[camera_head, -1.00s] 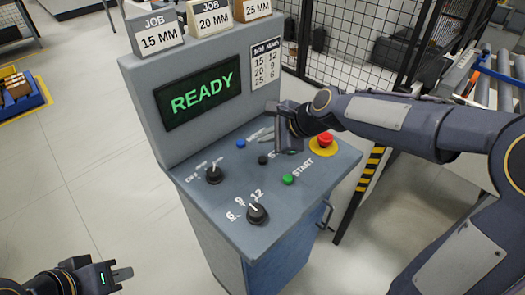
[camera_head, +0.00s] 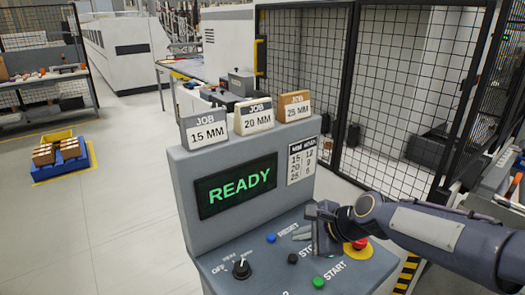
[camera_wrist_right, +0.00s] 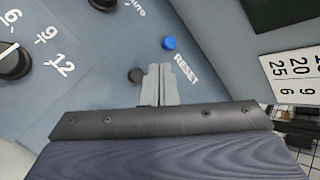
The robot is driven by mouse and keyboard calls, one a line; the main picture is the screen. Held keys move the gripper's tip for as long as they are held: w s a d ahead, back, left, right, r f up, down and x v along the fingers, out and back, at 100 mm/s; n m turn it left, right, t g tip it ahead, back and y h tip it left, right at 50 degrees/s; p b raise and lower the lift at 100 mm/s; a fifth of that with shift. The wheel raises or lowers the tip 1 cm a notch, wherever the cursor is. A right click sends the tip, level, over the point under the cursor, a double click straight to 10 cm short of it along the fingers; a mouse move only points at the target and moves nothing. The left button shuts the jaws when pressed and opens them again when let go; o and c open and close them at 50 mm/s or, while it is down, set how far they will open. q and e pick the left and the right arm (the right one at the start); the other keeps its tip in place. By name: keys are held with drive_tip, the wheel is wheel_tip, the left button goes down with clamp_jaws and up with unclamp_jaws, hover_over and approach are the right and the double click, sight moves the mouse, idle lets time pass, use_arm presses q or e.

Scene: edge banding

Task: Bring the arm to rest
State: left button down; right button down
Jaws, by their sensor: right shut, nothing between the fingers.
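My right gripper (camera_head: 324,232) is over the sloped control panel (camera_head: 255,262), between the reset and stop buttons and the red emergency stop. In the right wrist view its two fingers (camera_wrist_right: 158,84) are together with nothing between them. They point toward the panel near the black stop button (camera_wrist_right: 135,75); I cannot tell whether they touch it. The blue reset button (camera_wrist_right: 168,43) is just beyond the fingertips. The green start button (camera_head: 318,282) and red emergency stop (camera_head: 356,243) are beside the gripper. My left gripper is outside the head view.
The screen (camera_head: 236,186) reads READY. Three job blocks stand on top of the console, the 15 MM block (camera_head: 206,128) at the left. A black mesh fence (camera_head: 400,100) is behind. A blue pallet with boxes (camera_head: 62,160) lies on open floor at the left.

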drive_tip(key=s+d+f+n+h, duration=0.1)
drive_tip(key=s+d+n, duration=0.2)
drive_tip(key=s+n, duration=0.2)
drive_tip(key=s+d+f+n+h, duration=0.1)
drive_tip(key=s+d+n, duration=0.2)
drive_tip(key=s, duration=0.9)
drive_tip(key=s+d+f+n+g, duration=0.1)
drive_tip(key=s+d+n, duration=0.1)
drive_tip(key=s+n, duration=0.5)
drive_tip(key=shift+s+d+f+n+h, duration=0.3)
drive_tip(key=shift+s+d+h, duration=0.1)
drive_tip(key=shift+s, duration=0.55)
